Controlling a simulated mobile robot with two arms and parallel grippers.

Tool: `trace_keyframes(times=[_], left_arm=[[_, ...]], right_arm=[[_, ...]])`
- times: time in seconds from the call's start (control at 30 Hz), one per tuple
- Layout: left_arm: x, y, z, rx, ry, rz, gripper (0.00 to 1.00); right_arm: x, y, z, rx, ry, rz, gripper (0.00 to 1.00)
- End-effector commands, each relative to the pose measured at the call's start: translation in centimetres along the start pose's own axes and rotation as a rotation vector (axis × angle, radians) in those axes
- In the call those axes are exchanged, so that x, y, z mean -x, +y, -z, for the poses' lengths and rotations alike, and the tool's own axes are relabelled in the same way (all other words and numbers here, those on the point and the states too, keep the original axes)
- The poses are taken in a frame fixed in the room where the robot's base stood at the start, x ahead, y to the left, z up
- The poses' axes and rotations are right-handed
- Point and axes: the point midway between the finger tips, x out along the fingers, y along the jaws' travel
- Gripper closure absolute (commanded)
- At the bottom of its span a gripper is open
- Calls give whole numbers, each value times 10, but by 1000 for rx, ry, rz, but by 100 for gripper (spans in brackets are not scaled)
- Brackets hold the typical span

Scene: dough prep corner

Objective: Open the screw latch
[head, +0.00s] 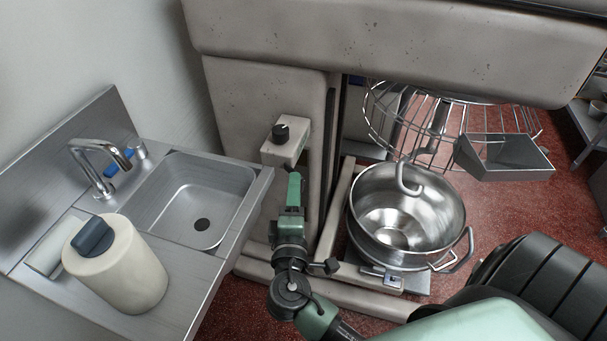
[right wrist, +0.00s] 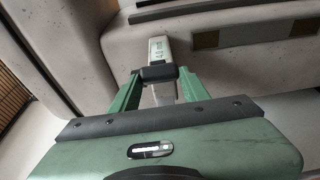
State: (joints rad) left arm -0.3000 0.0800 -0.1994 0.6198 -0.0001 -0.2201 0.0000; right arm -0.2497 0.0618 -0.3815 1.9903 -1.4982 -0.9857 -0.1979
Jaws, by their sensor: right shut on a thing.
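A pale box with a round black knob (head: 281,133) on top sticks out from the mixer's grey housing in the head view. My right gripper (head: 290,172) is just below the front of this box, pointing at the housing. In the right wrist view, its green fingers (right wrist: 158,74) close in on a small black part, which I take to be the screw latch's handle (right wrist: 158,73). The fingertips hide part of the contact. How far the latch is turned cannot be told. My left gripper is not in view.
A steel bowl (head: 366,222) stands on the mixer base right of my right gripper, below a wire guard (head: 376,124) and hook. A steel sink (head: 246,196) is close on the left, with a cream canister (head: 140,285) on its counter.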

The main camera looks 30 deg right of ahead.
Motion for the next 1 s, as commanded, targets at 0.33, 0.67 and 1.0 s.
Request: trace_keyframes(times=[0.33, 0.67, 1.0], left_arm=[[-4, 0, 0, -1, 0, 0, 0], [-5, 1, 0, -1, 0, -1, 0], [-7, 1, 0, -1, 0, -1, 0]], right_arm=[[6, -5, 12, -2, 8, 9, 87], [8, -4, 18, 0, 7, 9, 87], [8, -4, 25, -1, 6, 8, 87]])
